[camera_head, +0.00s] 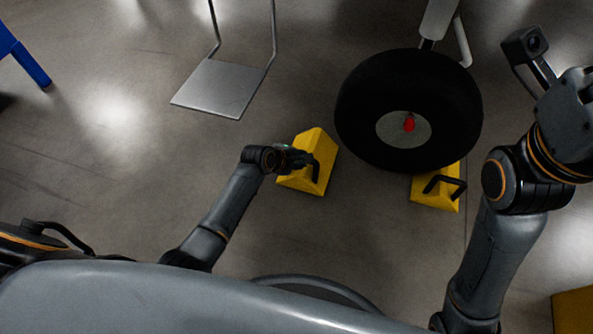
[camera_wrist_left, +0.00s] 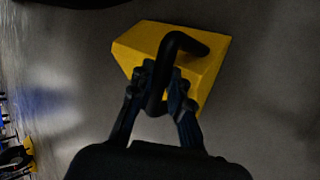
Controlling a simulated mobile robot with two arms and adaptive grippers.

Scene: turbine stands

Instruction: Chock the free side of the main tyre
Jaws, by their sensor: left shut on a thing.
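The main tyre (camera_head: 360,110), black with a grey hub and a red valve cap, stands right of centre in the head view. My left gripper (camera_head: 306,160) is shut on the black handle of a yellow chock (camera_head: 310,142), left of the tyre with a small gap. In the left wrist view the gripper (camera_wrist_left: 163,100) grips the bent handle in front of the yellow chock (camera_wrist_left: 142,40). I cannot tell whether this chock touches the floor. A second yellow chock (camera_head: 432,195) with a black handle sits at the tyre's lower right, partly hidden by it. My right gripper's fingers are out of frame.
A blue leg (camera_head: 28,62) is at the upper left. A yellow object (camera_head: 573,313) shows at the lower right corner. Floor left of the held chock is clear.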

